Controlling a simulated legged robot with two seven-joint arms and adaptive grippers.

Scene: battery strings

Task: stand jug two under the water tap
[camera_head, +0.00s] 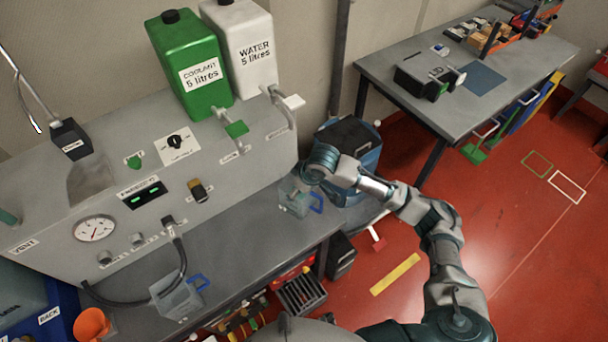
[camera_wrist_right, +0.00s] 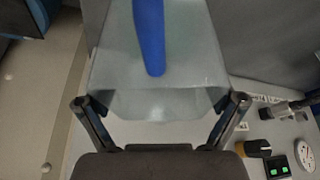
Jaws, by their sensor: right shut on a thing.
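A clear jug with a blue handle (camera_head: 297,200) is at the right end of the bench, below the water tap (camera_head: 281,112) with its white lever. My right gripper (camera_head: 313,180) is shut on this jug; in the right wrist view the jug (camera_wrist_right: 165,60) fills the space between the fingers (camera_wrist_right: 160,103). I cannot tell whether its base touches the bench or whether it is exactly under the spout. Another clear jug (camera_head: 176,298) with a blue handle stands at the bench's front left, near a black hose. No jug number is readable. My left gripper is out of view.
A green coolant can (camera_head: 190,70) and white water can (camera_head: 243,50) stand on the grey panel (camera_head: 215,150). The coolant tap (camera_head: 235,128) has a green lever. A dark blue bin (camera_head: 350,145) stands close behind my right gripper. Red floor (camera_head: 430,230) lies open at right.

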